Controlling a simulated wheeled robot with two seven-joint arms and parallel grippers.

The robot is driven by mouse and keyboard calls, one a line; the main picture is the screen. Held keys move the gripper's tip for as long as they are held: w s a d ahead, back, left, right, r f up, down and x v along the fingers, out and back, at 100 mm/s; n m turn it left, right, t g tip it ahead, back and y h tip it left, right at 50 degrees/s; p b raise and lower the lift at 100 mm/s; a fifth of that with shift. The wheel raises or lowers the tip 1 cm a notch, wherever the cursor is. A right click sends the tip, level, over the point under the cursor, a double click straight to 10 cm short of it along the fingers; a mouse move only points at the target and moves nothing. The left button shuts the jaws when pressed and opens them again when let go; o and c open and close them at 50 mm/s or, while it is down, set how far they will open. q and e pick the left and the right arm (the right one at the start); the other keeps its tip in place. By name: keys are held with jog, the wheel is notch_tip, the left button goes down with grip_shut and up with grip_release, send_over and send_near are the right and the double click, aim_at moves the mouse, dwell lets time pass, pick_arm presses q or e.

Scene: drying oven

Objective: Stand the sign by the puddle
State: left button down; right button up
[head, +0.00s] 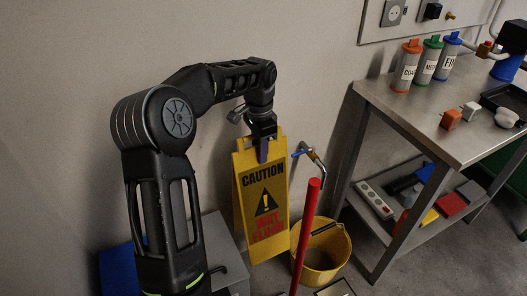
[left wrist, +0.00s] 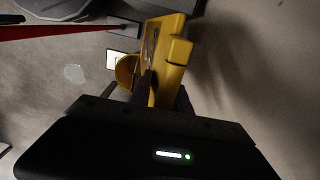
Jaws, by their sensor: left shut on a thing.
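The yellow caution sign (head: 264,205) with "wet floor" lettering hangs upright, near the wall, in the head view. My left gripper (head: 262,150) is shut on its top edge from above. In the left wrist view the sign (left wrist: 170,62) runs away from my gripper and hides part of the floor. A small pale patch (left wrist: 74,73), which looks like the puddle, lies on the floor to the left of the sign in that view, apart from it. I cannot make out the puddle in the head view. My right gripper does not show.
A yellow bucket (head: 337,254) stands just right of the sign, with a red pole (head: 306,235) in front. A metal workbench (head: 405,112) with bottles stands at the right. A grey box (head: 222,250) sits at the lower left. Bare floor surrounds the pale patch.

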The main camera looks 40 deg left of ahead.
pick_arm(q)
jog(key=d+r+n+p, duration=0.1)
jog(key=d+r+p, duration=0.2)
jog(key=d, duration=0.4)
jog(key=w+d+r+n+p, duration=0.1)
jog(key=d+r+p, duration=0.3)
jog(key=d, duration=0.4)
jog(key=d+r+n+p, duration=0.3)
jog(key=d+r, duration=0.3)
jog(key=d, duration=0.1)
jog(key=shift+w+d, duration=0.15)
jog(key=shift+d, duration=0.15)
